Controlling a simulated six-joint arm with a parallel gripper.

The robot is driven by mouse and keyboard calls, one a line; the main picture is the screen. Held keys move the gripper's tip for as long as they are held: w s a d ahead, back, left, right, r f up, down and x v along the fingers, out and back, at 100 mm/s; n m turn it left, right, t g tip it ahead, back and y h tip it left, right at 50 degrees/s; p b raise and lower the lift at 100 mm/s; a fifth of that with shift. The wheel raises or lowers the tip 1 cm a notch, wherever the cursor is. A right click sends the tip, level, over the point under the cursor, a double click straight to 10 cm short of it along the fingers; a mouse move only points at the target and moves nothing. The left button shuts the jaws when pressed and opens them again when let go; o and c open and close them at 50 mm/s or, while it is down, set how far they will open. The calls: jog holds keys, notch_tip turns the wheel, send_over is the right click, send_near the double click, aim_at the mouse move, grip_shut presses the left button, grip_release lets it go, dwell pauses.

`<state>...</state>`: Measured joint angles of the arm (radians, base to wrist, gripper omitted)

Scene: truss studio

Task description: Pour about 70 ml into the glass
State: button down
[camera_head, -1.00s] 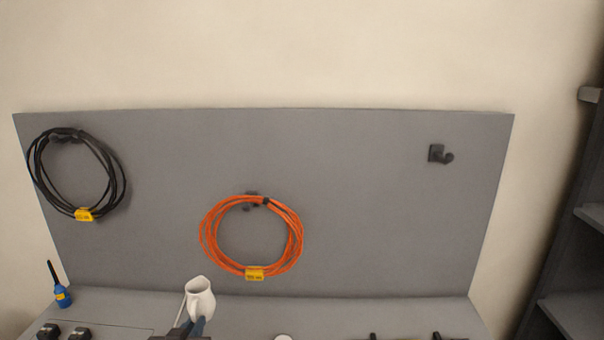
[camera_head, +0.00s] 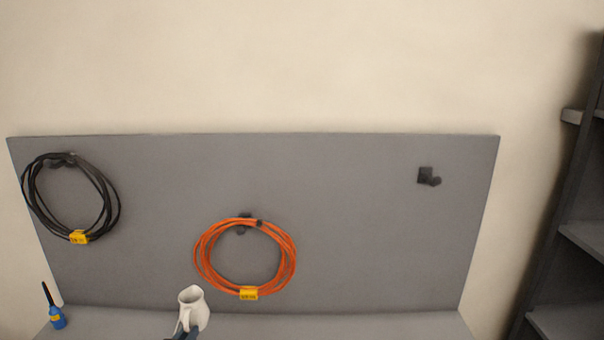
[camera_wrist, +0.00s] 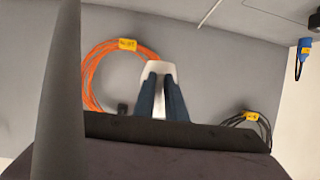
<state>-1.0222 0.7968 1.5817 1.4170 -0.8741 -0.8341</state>
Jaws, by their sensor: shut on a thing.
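A white jug (camera_head: 194,309) stands out at the bottom of the head view, upright or nearly so, with its open top showing. My gripper (camera_head: 186,333) is shut on the jug from the near side; only its blue finger ends show there. In the wrist view the two blue fingers of my gripper (camera_wrist: 162,82) reach to the white jug (camera_wrist: 155,69) and hide part of it. The contents of the jug cannot be made out. No glass can be made out in either view now.
A grey board on the wall (camera_head: 350,240) carries a black cable coil (camera_head: 113,200), an orange cable coil (camera_head: 201,270) and an empty hook (camera_head: 427,176). Dark shelves (camera_head: 570,240) stand at right.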

jog(key=shift+r, duration=0.2)
jog(key=s+d+f+m+g+h, duration=0.1)
jog(key=s+d+f+m+h, duration=0.2)
jog(key=d, duration=1.1)
jog(key=s+d+f+m+g+h+b, duration=0.1)
jog(key=s+d+f+m+h, duration=0.3)
jog(key=d, duration=0.9)
jog(key=s+d+f+m+g+h, duration=0.3)
jog(key=s+d+f+m+h, duration=0.1)
jog(key=d, duration=1)
notch_tip(320, 180, down, 3)
jog(key=shift+s+d+r+h+b, duration=0.1)
jog(key=shift+s+d+h+b, duration=0.25)
jog(key=shift+s, duration=0.2)
notch_tip(320, 180, up, 7)
jog(key=p, duration=0.6)
jog(key=shift+p, duration=0.35)
